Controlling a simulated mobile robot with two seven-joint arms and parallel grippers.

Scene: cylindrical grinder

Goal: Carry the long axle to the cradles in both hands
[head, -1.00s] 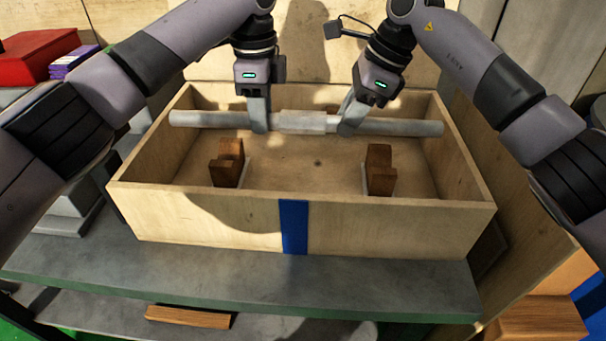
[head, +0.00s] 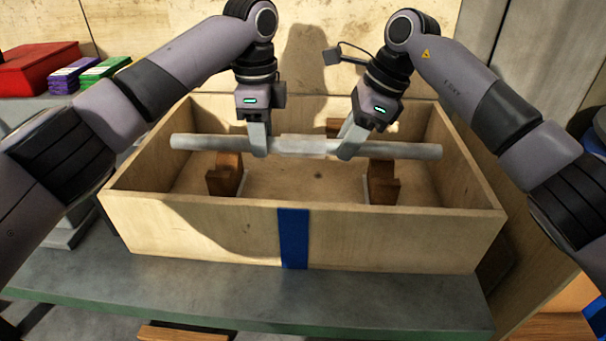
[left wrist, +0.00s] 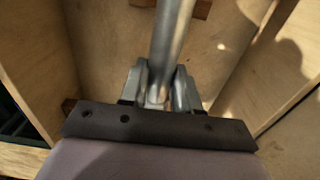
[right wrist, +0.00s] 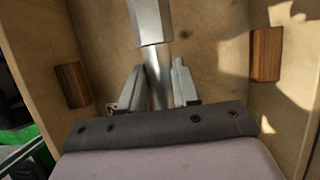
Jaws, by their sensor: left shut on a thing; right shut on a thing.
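The long axle (head: 305,146) is a grey metal bar with a thicker middle, held roughly level across the wooden box. My left gripper (head: 258,148) is shut on it left of the thick middle, and my right gripper (head: 347,150) is shut on it to the right. Both wrist views show the bar (left wrist: 172,35) between the fingers, with the thick part (right wrist: 150,22) ahead of the right ones. Two brown wooden cradles stand on the box floor, left (head: 222,180) and right (head: 382,188). The axle overlaps their tops in the head view; I cannot tell the gap.
The open box (head: 190,225) has a blue stripe (head: 293,238) on its front wall and stands on a grey bench (head: 250,297). Another brown block (head: 333,125) shows behind the axle. A red case (head: 35,68) and small boxes (head: 75,78) lie at far left.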

